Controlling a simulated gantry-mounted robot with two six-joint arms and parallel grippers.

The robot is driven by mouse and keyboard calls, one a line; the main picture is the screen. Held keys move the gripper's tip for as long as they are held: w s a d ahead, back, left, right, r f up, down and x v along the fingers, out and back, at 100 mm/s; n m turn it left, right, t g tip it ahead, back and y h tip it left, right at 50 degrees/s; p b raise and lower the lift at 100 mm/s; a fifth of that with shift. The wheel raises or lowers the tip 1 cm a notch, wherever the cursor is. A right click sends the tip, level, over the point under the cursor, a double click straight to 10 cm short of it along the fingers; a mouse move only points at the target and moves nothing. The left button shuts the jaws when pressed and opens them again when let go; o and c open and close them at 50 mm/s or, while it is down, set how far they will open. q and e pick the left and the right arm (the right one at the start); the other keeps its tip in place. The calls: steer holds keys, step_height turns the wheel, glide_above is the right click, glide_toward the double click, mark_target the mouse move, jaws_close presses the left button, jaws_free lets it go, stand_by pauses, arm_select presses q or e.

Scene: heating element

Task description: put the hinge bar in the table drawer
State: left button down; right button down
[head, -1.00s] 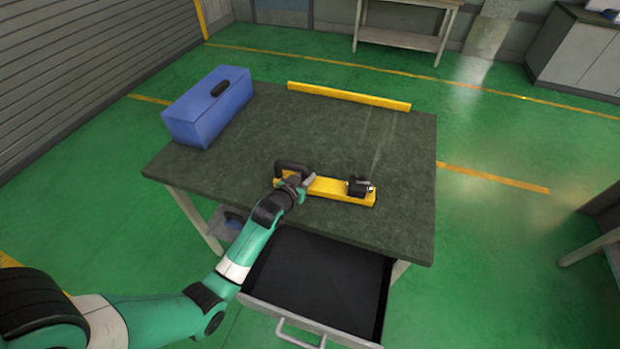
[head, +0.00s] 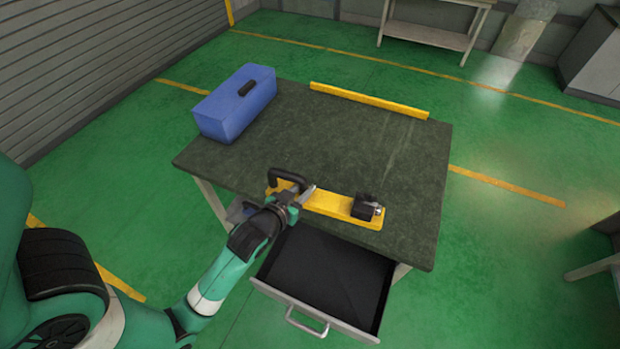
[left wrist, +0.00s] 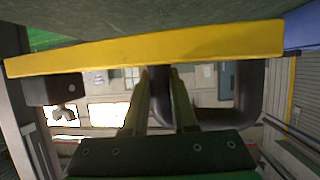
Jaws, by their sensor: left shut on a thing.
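The hinge bar (head: 329,203) is yellow, with a black handle at its left end and a black block (head: 367,207) at its right end. It shows over the table's front part, and I cannot tell whether it touches the top. My left gripper (head: 289,195) is shut on the bar's black handle. In the left wrist view the fingers (left wrist: 162,75) close around the handle, beside the yellow bar (left wrist: 150,48). The table drawer (head: 318,290) stands pulled out below the front edge, and its visible inside looks empty. My right gripper is out of view.
A blue toolbox (head: 235,103) stands at the table's back left. Another yellow strip (head: 368,100) lies along the back edge. The middle of the tabletop (head: 330,145) is clear. The metal drawer handle (head: 305,325) sticks out at the front.

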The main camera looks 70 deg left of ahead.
arm_select(q)
steer(key=shift+s+d+r, duration=0.1)
steer(key=shift+d+r, duration=0.05)
steer(key=shift+r, duration=0.05)
